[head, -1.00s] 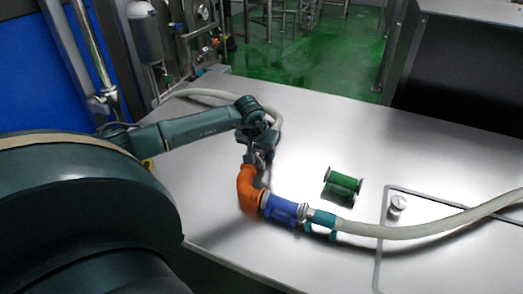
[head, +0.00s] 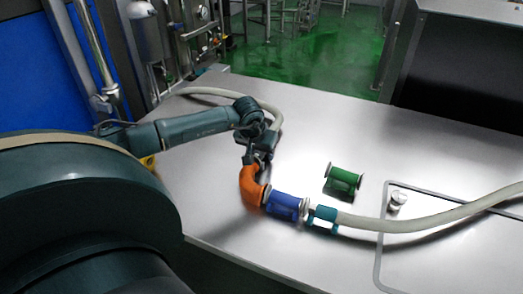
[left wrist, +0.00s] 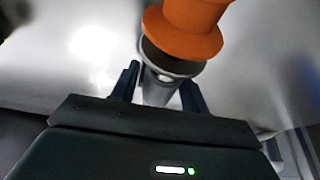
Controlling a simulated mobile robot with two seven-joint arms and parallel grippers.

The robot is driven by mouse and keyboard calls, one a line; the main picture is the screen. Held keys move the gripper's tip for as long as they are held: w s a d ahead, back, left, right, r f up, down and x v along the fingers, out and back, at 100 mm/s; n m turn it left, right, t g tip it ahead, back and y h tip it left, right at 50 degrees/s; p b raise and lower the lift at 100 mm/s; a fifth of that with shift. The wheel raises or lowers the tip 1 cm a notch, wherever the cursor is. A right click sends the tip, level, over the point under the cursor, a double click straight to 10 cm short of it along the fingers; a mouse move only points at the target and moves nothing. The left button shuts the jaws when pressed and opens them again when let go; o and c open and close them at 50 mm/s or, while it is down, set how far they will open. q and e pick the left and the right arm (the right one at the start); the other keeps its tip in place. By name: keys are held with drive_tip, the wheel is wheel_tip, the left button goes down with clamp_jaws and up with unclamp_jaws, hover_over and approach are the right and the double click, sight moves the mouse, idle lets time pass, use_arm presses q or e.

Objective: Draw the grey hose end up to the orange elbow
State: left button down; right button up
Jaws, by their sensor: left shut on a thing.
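My left gripper (head: 258,158) is just above the orange elbow (head: 251,187) on the steel table. In the left wrist view its two fingers (left wrist: 158,86) are shut around a grey hose end (left wrist: 156,94). The hose end's dark-rimmed flange (left wrist: 165,62) lies right at the orange elbow's flange (left wrist: 183,45), slightly offset; I cannot tell whether the faces touch fully. The grey hose (head: 200,92) loops behind my left arm. The elbow's other end meets a blue spool piece (head: 286,206). My right gripper is not in view.
A teal clamp (head: 322,217) and a pale hose (head: 400,225) continue right from the blue piece. A green spool (head: 343,180) lies loose on the table (head: 225,225). A small knob (head: 397,200) stands on a lid. The table's front is clear.

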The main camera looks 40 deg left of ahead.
use_arm(q)
drive_tip(key=shift+s+d, duration=0.2)
drive_tip(key=shift+s, duration=0.4)
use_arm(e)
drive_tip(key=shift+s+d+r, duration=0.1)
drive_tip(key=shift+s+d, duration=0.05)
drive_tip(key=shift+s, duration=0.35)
use_arm(q)
drive_tip(key=c, duration=0.7)
unclamp_jaws()
drive_tip(key=shift+o, duration=0.2)
drive_tip(key=shift+r, duration=0.1)
drive_tip(key=p+v, duration=0.1)
drive_tip(key=v, duration=1.2)
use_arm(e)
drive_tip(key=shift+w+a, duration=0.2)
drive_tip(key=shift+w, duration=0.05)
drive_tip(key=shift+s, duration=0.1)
